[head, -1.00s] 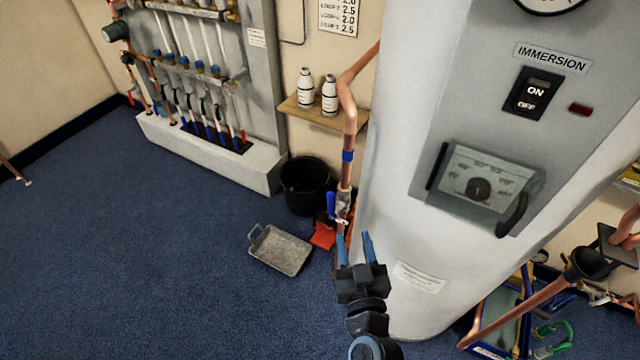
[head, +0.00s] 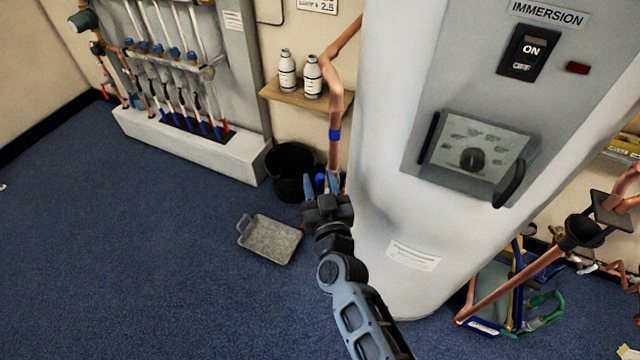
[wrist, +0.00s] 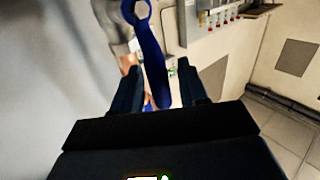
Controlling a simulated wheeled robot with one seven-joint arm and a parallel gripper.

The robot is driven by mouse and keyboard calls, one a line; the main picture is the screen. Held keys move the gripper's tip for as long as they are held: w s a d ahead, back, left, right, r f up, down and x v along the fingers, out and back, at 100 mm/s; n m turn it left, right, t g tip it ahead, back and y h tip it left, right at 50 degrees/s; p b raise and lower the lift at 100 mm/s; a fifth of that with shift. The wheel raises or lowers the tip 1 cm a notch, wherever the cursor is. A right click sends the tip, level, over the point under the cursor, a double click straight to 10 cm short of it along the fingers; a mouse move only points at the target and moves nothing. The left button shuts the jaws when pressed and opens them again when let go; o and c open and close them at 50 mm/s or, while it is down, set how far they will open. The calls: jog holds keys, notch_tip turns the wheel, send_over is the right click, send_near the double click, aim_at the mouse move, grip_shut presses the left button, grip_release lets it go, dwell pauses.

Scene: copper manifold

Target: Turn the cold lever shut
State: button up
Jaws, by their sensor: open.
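The blue cold lever (wrist: 150,50) hangs down from a ring at its top in the wrist view, on a fitting of the copper pipe (head: 335,112) beside the white cylinder. The pipe has a blue band. My gripper (wrist: 160,74) is open, with one finger on each side of the lever's lower part. A gap shows on both sides, and I cannot tell whether either finger touches it. In the head view my gripper (head: 320,186) largely covers the valve, and only a bit of bright blue lever shows between the fingers.
The white cylinder (head: 385,190) stands close on the right. A black bucket (head: 287,172) is on the floor behind my gripper, with a grey tray (head: 270,240) in front. A shelf (head: 300,98) holds two white bottles.

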jog(key=shift+c, duration=0.3)
grip_shut()
